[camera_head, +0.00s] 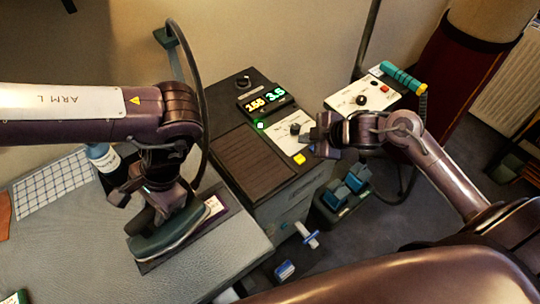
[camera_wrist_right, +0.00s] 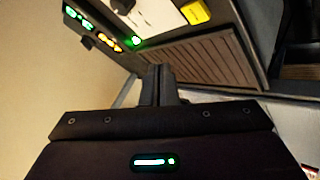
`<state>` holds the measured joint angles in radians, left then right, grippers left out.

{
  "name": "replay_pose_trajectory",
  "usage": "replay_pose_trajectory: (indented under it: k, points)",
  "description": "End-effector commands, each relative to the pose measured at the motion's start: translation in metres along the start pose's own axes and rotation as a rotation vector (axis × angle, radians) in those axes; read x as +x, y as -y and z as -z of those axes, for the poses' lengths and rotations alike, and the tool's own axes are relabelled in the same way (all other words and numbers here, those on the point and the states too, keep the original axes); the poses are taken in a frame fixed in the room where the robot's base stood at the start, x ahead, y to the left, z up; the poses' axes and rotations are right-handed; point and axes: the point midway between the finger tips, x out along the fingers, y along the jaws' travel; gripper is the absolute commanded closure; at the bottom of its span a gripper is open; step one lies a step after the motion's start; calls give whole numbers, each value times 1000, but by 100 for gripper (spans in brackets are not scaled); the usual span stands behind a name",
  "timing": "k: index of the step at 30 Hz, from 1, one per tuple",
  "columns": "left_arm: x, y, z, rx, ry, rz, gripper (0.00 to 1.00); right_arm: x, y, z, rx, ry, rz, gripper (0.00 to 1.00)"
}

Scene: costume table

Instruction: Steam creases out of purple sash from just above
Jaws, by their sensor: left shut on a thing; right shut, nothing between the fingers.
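My left gripper (camera_head: 160,200) is shut on a steam iron (camera_head: 163,238) with a dark teal body, near the right part of the grey padded table. The iron sits low over a dark, purple-edged strip (camera_head: 216,207) with a pale label at its far end. I cannot tell whether this strip is the purple sash, or whether the iron touches it. No other purple cloth shows clearly. My right gripper (camera_head: 322,136) is shut and empty beside the steam station's panel. In the right wrist view its closed fingers (camera_wrist_right: 160,84) point toward the station's ribbed plate (camera_wrist_right: 185,62).
The steam station (camera_head: 255,160) has a lit display (camera_head: 264,98) reading 155 and 3.5. A dark hose loops from behind it to my left arm. A blue-capped bottle (camera_head: 103,160) and a checked cloth (camera_head: 55,185) are at left. Teal pedals (camera_head: 346,187) stand on the floor.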

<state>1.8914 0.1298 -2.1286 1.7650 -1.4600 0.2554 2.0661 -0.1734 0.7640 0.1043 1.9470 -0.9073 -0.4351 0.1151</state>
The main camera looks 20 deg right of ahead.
Motion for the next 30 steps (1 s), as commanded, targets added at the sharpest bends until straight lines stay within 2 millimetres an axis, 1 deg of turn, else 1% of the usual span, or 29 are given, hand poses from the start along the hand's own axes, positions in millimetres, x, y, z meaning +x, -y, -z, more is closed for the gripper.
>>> replay_pose_trajectory:
  k: [9,15,21,30]
  points:
    - [-1,1,0,-2,0,2,100,27,20,-20,2,0,1,100]
    - [-1,1,0,-2,0,2,100,38,27,-28,2,0,0,100]
    - [-1,1,0,-2,0,2,100,42,30,-30,-1,-1,-1,100]
    - [-1,1,0,-2,0,2,100,42,30,-31,-1,-1,-1,100]
